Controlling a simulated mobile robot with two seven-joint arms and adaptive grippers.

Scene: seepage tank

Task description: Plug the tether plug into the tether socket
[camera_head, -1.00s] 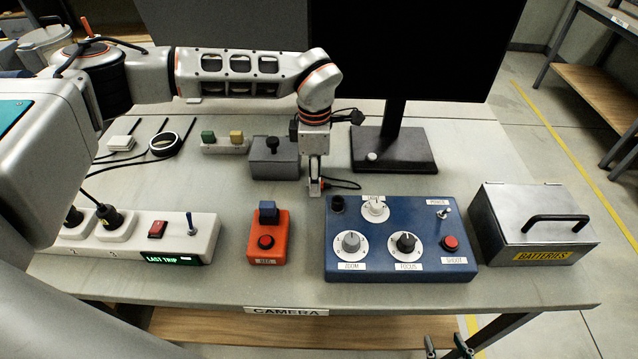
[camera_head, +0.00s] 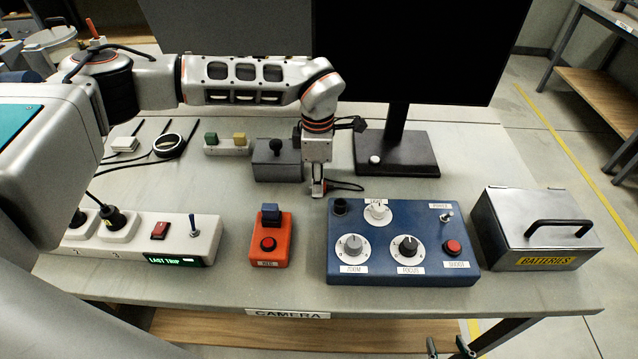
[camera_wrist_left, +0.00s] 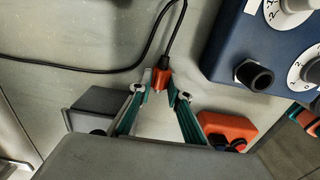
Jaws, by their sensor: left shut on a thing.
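My left gripper (camera_head: 318,191) is over the table just behind the blue control box (camera_head: 350,267). In the left wrist view its fingers (camera_wrist_left: 160,92) are shut on the red-orange tether plug (camera_wrist_left: 162,78), whose black cable runs up and away. In the head view the plug is mostly hidden by the fingers. The tether socket appears to be the black round fitting (camera_head: 339,206) at the box's back left corner. It also shows in the left wrist view (camera_wrist_left: 256,76), apart from the plug. My right gripper (camera_head: 448,347) shows at the bottom edge, its fingers apart and empty.
An orange box (camera_head: 268,251) with a red button stands left of the blue box. A grey joystick box (camera_head: 277,168) is behind it, and a monitor base (camera_head: 397,160) stands at the back. A metal battery box (camera_head: 525,222) is at the right, a power strip (camera_head: 180,235) at the left.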

